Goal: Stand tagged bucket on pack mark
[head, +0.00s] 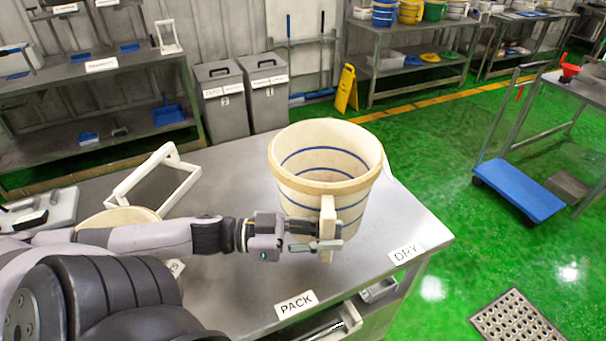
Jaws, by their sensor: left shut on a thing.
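A cream bucket (300,190) with blue bands is over the right part of the grey metal table, its open top facing up. I cannot tell whether its base touches the table. My left gripper (318,237) is at the bucket's near side, shut on its upright cream handle (328,212). A PACK label (296,304) is at the table's front edge, nearer than the bucket. No clear tag shows on the bucket's visible side. My right gripper is not in view.
A DRY label (405,252) is at the table's right corner. A white frame (155,178) and a round cream piece (118,216), partly behind my arm, are on the left. Grey bins (222,103) stand behind. Bare tabletop shows between bucket and PACK label.

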